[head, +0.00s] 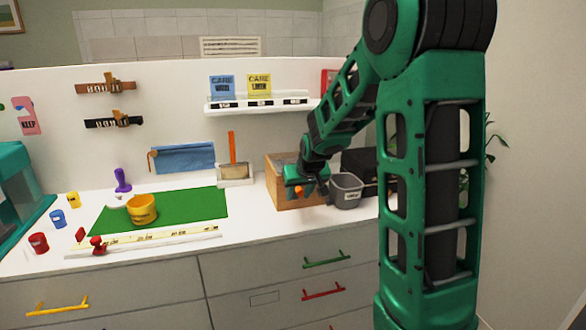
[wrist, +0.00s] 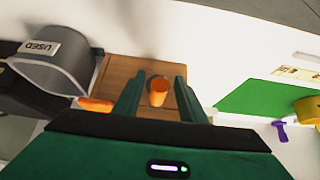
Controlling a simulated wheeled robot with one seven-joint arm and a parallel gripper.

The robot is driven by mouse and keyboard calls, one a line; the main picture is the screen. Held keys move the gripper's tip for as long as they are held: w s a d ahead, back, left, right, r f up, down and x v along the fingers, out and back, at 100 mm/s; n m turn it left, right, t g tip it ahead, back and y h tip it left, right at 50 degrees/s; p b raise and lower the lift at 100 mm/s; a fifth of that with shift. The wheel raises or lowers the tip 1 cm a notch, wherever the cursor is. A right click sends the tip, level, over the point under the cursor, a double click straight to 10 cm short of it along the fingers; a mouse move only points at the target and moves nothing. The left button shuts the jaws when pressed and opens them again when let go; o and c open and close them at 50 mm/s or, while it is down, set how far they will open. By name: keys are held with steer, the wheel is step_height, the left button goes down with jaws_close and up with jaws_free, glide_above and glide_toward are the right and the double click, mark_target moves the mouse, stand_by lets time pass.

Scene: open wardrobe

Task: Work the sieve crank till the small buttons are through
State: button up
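The wooden sieve box (head: 277,178) stands on the counter near the back wall, and its wooden surface (wrist: 120,75) fills the middle of the wrist view. An orange crank knob (wrist: 158,90) shows between my fingers, with a gap on each side. A second orange piece (wrist: 95,103) is just left of the left finger. My gripper (wrist: 160,97) is open; in the head view my gripper (head: 298,188) is at the front of the box and hides part of it. The small buttons and the sieve's inside are not visible.
A grey bin (head: 346,190) stands right beside the box, labelled USED in the wrist view (wrist: 62,62). A green mat (head: 195,206) with a yellow cup (head: 141,209) lies to the left. A ruler strip (head: 150,236) runs along the counter front.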

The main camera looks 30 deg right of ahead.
steer(key=shift+v, duration=3.5)
steer(key=shift+a, duration=0.1)
steer(key=s+a+f+m+g+y, duration=0.1)
steer(key=s+a+g, duration=0.1)
steer(key=s, duration=1.5)
steer(key=s+a+f+m+g+y, duration=0.1)
steer(key=s+g, duration=0.3)
steer(key=s, duration=1.4)
steer(key=shift+a+f+m+g, duration=0.4)
steer(key=shift+a+f+m, duration=0.2)
steer(key=shift+a+f, duration=0.15)
steer(key=shift+w, duration=0.1)
steer(key=shift+w+f, duration=0.25)
steer(key=shift+w, duration=0.25)
